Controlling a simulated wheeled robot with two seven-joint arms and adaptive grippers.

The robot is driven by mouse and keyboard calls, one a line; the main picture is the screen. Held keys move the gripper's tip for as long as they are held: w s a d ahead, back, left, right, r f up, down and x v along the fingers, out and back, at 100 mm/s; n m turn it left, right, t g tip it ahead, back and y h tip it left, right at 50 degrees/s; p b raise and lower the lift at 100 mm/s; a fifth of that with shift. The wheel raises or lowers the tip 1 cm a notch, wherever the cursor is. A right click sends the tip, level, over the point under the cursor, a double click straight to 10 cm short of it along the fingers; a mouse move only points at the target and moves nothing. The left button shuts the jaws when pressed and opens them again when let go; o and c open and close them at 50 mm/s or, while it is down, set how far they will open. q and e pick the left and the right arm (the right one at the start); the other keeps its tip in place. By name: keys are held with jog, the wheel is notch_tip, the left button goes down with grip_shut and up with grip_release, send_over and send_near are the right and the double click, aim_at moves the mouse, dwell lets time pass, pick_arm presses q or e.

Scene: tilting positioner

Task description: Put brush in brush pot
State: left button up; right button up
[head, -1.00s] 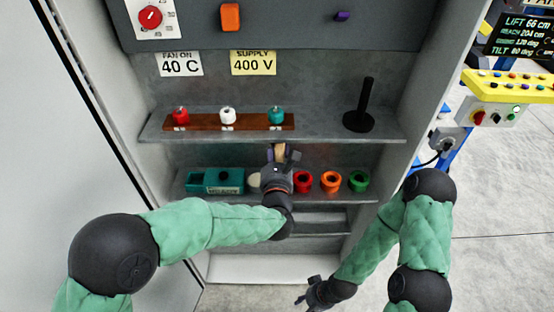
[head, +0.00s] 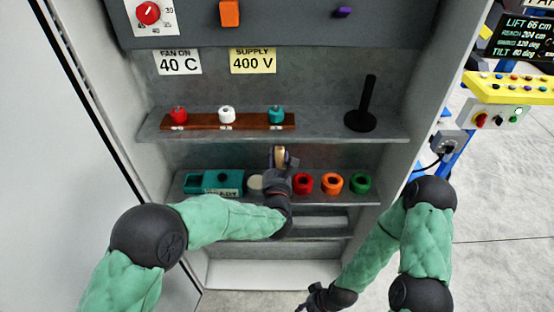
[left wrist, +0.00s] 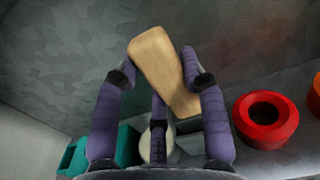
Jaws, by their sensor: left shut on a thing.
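My left gripper (head: 279,166) is shut on a tan wooden piece, likely the brush (head: 279,155), in front of the lower shelf. In the left wrist view the brush (left wrist: 165,65) sits tilted between the fingers (left wrist: 160,85); I see no bristles. I cannot tell for sure which container is the brush pot. A teal holder (head: 214,182) with a square opening, a round hole and a label stands on the lower shelf, left of the gripper. My right gripper (head: 318,298) is low at the bottom edge, its fingers unclear.
A cream round item (head: 255,182) stands beside the teal holder. Red (head: 303,183), orange (head: 332,183) and green (head: 360,182) rings stand to the right. The upper shelf (head: 325,130) overhangs, with a wooden rack (head: 250,121) and a black post (head: 368,100).

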pick_arm(q)
jog(key=o, duration=1.1)
jog(key=shift+o, duration=0.2)
